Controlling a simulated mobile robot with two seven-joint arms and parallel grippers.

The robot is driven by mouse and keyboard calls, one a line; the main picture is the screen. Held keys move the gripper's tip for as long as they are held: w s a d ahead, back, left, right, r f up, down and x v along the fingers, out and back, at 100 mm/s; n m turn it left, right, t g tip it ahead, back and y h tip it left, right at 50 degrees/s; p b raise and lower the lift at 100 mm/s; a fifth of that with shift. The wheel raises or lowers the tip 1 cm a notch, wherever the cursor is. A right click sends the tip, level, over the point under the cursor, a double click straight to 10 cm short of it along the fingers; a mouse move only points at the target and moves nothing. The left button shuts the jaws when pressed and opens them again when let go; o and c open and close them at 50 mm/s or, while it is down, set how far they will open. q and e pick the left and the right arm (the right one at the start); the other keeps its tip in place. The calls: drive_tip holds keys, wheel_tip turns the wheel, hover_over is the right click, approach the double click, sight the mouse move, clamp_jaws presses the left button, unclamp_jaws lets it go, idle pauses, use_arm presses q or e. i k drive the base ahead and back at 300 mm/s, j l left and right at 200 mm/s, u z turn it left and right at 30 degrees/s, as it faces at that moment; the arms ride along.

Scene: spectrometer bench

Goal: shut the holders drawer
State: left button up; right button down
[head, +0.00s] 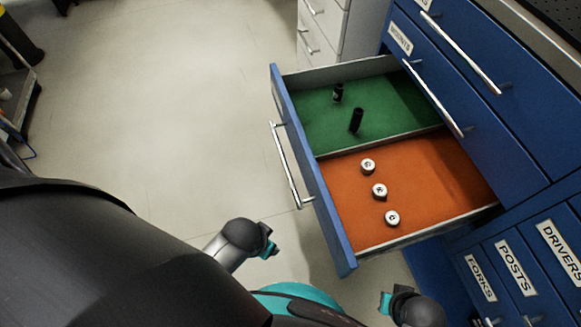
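The open drawer (345,248) stands out from the blue cabinet, below the drawer labelled MOUNTS. The label on its own front is not visible, so I cannot read whether it is the holders drawer. Its long silver handle (285,165) is on the outer left side of its front. My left gripper (267,243) is below and left of the handle, apart from it; its fingers are too hidden to tell open or shut. My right gripper (386,303) is low in the picture, below the drawer's near corner, and its fingers are also unclear.
The drawer has a green compartment (400,95) with two black posts and an orange compartment (440,170) with three silver round pieces. The MOUNTS drawer (480,135) above and the FORKS, POSTS and DRIVERS drawers (530,275) look shut. Open floor (190,120) lies left of the drawer.

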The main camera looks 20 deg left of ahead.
sight(434, 186)
drive_tip(key=k+l+u, duration=0.1)
drive_tip(key=u, duration=0.35)
drive_tip(key=k+l+u, duration=0.15)
drive_tip(key=u, duration=0.3)
drive_tip(key=l, duration=0.65)
drive_tip(key=k+z, duration=0.05)
drive_tip(key=k, duration=0.05)
